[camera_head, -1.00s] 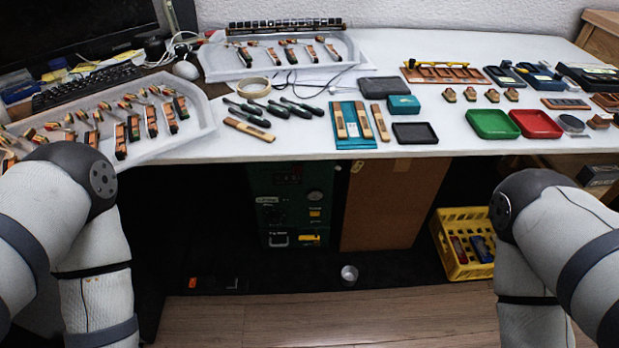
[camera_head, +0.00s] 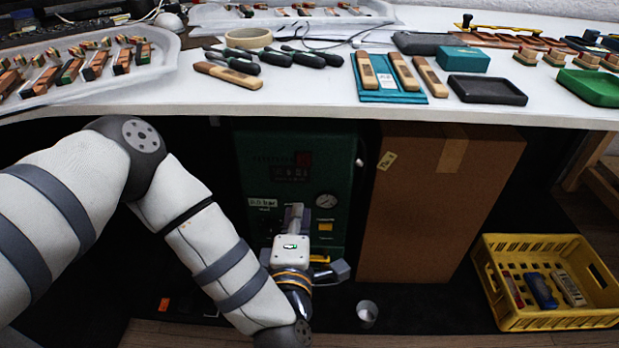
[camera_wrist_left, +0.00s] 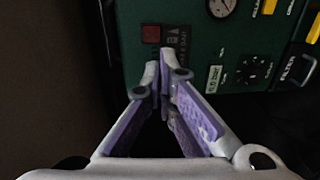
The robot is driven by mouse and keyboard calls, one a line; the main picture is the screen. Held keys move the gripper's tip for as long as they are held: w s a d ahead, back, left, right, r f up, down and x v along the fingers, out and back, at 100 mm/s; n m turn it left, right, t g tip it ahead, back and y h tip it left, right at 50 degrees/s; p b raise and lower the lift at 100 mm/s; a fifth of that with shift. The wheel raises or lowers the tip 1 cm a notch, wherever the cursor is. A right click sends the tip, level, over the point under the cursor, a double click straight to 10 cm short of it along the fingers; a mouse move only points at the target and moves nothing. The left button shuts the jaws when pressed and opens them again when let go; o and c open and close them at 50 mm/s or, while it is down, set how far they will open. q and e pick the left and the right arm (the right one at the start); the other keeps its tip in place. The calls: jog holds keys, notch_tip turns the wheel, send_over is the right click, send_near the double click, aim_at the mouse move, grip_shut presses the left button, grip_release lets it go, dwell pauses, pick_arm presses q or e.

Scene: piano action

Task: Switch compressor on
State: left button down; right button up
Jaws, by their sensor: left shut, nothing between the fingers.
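The green compressor (camera_head: 340,155) stands under the table in the head view, with a dark display area, a round gauge (camera_head: 326,201) and a small pressure label (camera_head: 262,202) on its front. My left gripper (camera_head: 294,212) is in front of its lower face, fingers shut and empty, hiding part of the controls. In the left wrist view the fingertips (camera_wrist_left: 160,72) point at the green panel (camera_wrist_left: 200,45), just below a dark red square (camera_wrist_left: 151,33). A black knob (camera_wrist_left: 253,70) is to their right. Contact with the panel cannot be told. My right gripper is out of view.
The tabletop edge (camera_head: 330,112) runs above my left arm. A cardboard box (camera_head: 435,205) stands right of the compressor. A small metal cup (camera_head: 367,313) is on the floor, and a yellow crate (camera_head: 545,322) is at the right.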

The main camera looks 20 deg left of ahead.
aim_at(304, 165)
pick_arm(q)
jog(key=b+x, duration=0.1)
jog(key=x, duration=0.3)
jog(key=b+x, duration=0.2)
jog(key=x, duration=0.2)
jog(key=b+x, duration=0.2)
jog(key=x, duration=0.3)
jog(key=shift+w+f, duration=0.1)
jog(key=shift+f, duration=0.2)
jog(key=shift+w+a+r, duration=0.1)
jog(key=shift+w, duration=0.25)
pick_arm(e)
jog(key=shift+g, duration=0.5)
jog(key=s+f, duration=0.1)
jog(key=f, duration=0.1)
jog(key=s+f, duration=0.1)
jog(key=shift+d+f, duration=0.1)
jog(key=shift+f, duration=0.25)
